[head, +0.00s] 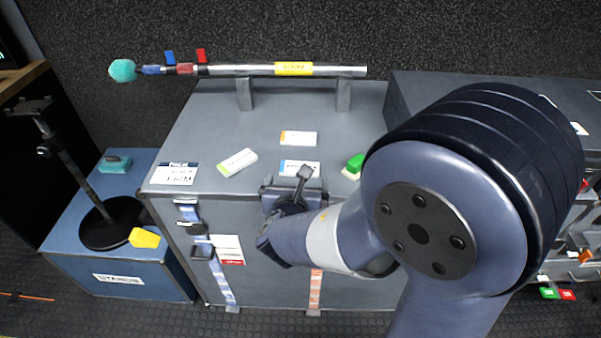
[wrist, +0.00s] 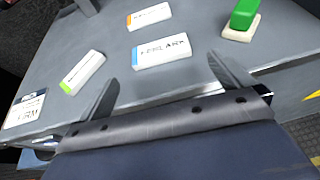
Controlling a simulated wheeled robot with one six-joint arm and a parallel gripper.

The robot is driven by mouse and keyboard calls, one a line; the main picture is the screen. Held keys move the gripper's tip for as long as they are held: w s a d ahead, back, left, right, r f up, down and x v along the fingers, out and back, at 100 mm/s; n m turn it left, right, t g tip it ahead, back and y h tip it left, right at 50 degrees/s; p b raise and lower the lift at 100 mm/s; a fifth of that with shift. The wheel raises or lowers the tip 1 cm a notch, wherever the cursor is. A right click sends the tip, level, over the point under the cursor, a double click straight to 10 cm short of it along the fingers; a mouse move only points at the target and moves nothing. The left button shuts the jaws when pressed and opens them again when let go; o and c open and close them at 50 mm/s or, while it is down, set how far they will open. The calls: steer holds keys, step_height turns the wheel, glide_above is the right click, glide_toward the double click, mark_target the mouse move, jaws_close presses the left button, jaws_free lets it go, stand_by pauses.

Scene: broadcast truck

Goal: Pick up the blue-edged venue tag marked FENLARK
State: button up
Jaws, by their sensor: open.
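The blue-edged venue tag (wrist: 160,54) is a white block lying flat on the grey case top. Its lettering is partly legible and ends in LARK. It also shows in the head view (head: 300,167), just beyond my gripper (head: 290,192). In the wrist view my gripper (wrist: 163,70) is open and empty, one finger on each side of the tag's near side, not closed on it. An orange-edged tag (wrist: 149,16) lies behind the blue-edged one. A green-edged tag (wrist: 83,72) lies to its left, turned at an angle.
A green block on a cream base (wrist: 240,22) lies right of the tags. A printed card (head: 175,173) lies at the case's left edge. A microphone pole (head: 240,70) rests on supports along the back. A stand (head: 80,180) stands on the blue case at left.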

steer(key=b+x, duration=0.1)
steer(key=x, duration=0.7)
steer(key=shift+w+f, duration=0.2)
steer(key=shift+w, duration=0.15)
steer(key=shift+c, duration=0.3)
steer(key=c, duration=0.6)
